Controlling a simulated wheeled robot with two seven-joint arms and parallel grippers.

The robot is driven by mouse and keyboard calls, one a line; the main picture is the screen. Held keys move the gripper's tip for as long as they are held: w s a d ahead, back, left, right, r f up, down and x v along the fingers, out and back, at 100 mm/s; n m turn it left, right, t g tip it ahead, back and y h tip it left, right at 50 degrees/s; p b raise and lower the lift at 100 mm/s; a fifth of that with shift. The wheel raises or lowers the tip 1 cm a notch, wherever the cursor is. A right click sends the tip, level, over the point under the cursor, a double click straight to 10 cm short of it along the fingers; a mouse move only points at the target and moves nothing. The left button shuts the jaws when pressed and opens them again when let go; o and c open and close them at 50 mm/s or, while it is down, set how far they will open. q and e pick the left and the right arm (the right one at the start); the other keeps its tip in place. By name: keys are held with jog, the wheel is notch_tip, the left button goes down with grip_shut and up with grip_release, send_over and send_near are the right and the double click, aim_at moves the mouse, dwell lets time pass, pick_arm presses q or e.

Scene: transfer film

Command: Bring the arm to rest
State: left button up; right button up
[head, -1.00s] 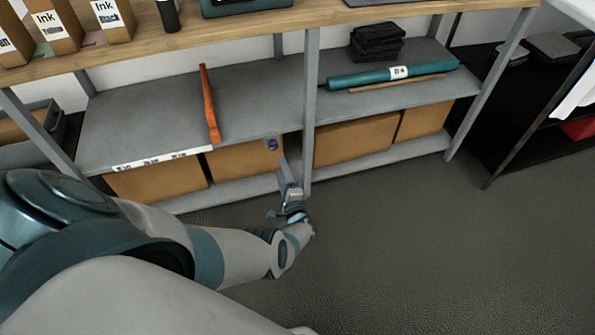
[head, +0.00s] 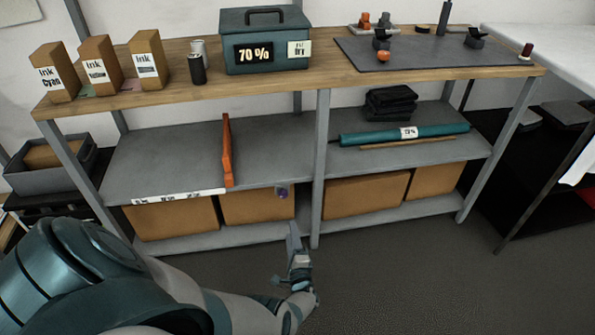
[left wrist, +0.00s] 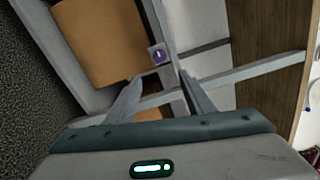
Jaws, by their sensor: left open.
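My left gripper (head: 295,243) is in front of the shelf unit, near its middle upright and the lower shelf level. In the left wrist view its two fingers (left wrist: 160,100) stand apart with nothing between them. A small white item with a purple round mark (left wrist: 158,55) shows beyond the fingers in that view. In the head view the purple-marked item (head: 282,191) is at the front edge of the middle shelf, above and behind the gripper, apart from it. My right gripper is in neither view.
An orange upright piece (head: 227,150) and a teal roll (head: 405,134) are on the middle shelf (head: 170,160). Cardboard boxes (head: 365,195) fill the bottom shelf. Ink boxes (head: 100,65) and a teal case (head: 265,40) stand on the wooden top. The floor (head: 400,285) at right is clear.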

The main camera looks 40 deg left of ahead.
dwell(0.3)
pick_arm(q)
jog(key=s+d+f+n+h+p, duration=0.2)
jog(key=s+d+f+h+p, duration=0.1)
jog(key=s+d+f+h, duration=0.7)
jog(key=s+d+f+n+g+h+p, duration=0.1)
jog(key=s+d+n+g+h, duration=0.1)
jog(key=s+d, duration=0.6)
jog(key=s+d+f+n+g+h+p, duration=0.2)
jog(key=s+d+n+g, duration=0.2)
jog(key=s+d, duration=0.4)
jog(key=s, duration=0.4)
jog(key=shift+s+h, duration=0.35)
jog(key=shift+h, duration=0.05)
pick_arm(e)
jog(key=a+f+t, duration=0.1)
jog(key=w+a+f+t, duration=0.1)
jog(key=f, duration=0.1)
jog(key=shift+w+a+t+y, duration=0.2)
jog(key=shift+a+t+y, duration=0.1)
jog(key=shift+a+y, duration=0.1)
